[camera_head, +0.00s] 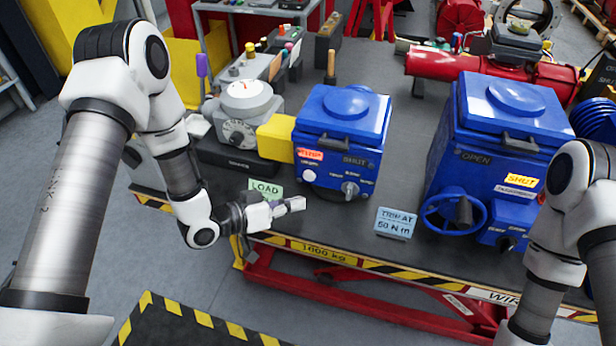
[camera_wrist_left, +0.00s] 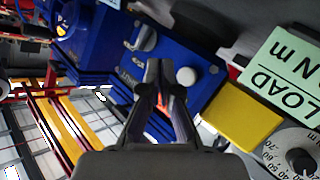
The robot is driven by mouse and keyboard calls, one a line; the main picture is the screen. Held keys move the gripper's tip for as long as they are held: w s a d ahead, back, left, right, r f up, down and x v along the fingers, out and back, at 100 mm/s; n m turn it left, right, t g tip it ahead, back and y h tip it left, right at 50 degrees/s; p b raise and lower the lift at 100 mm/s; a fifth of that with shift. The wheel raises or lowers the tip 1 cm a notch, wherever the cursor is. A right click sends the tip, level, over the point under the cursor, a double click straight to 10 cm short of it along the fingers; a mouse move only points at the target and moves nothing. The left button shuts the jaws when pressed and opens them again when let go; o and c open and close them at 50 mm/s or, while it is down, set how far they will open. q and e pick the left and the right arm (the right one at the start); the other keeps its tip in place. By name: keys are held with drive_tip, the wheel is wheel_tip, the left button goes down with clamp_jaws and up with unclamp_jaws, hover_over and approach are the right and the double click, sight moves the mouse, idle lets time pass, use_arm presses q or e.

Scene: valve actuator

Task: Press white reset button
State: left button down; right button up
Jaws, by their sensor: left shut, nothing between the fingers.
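The white reset button (camera_head: 309,175) is a round disc low on the left of the front face of the smaller blue actuator (camera_head: 342,125). It also shows in the left wrist view (camera_wrist_left: 186,76), just right of the fingertips. My left gripper (camera_head: 303,203) is shut and empty, in front of and below the button in the head view. In the left wrist view its two fingers (camera_wrist_left: 159,68) come together over the blue front face. I cannot tell how far the tips are from the button. My right arm enters at the right; its gripper is out of frame.
A grey selector knob (camera_head: 350,188) sits right of the button. A green LOAD card (camera_head: 266,189) and a blue torque card (camera_head: 396,222) stand near the table's front edge. A yellow block (camera_head: 275,138) joins the actuator's left. A larger blue actuator (camera_head: 495,150) stands right.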

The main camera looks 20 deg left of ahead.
sight(309, 176)
use_arm(q)
drive_tip(key=w, duration=0.4)
drive_tip(key=shift+d+f, duration=0.1)
drive_tip(key=shift+w, duration=0.4)
drive_tip(key=shift+w, duration=0.1)
idle(0.8)
drive_tip(key=shift+w+b, duration=0.3)
drive_tip(key=shift+w, duration=0.45)
idle(0.6)
drive_tip(key=shift+s, duration=0.85)
